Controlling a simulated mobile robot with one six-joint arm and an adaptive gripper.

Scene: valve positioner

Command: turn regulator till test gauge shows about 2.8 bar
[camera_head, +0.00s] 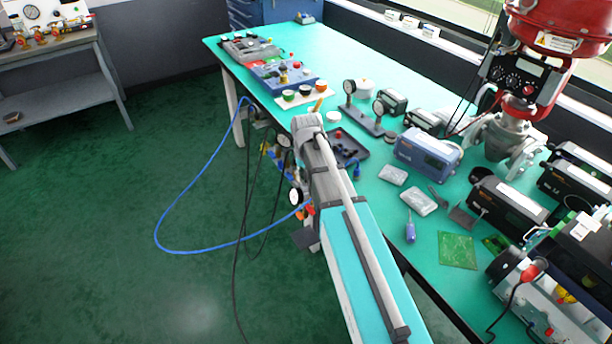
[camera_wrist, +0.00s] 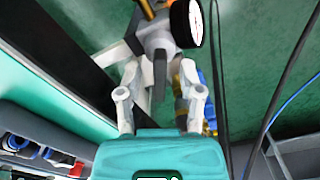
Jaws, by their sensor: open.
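In the wrist view my gripper (camera_wrist: 160,95) is open, its two grey fingers apart. A grey fitting (camera_wrist: 156,40), probably the regulator, lies just beyond the fingertips, roughly between them; I cannot tell whether they touch it. A white-faced gauge (camera_wrist: 187,22) with a black rim sits beside it, and brass and blue parts show by the right finger. In the head view, gauges (camera_head: 296,196) and (camera_head: 284,141) hang with other fittings along the table's front edge. Their readings are too small to read, and I cannot tell which is the test gauge. My arm hides my gripper there.
A blue hose (camera_head: 165,215) and black cables loop over the green floor left of my arm. The green-topped table (camera_head: 330,60) carries instruments, trays and a red valve actuator (camera_head: 560,25). A grey bench (camera_head: 60,80) stands at far left.

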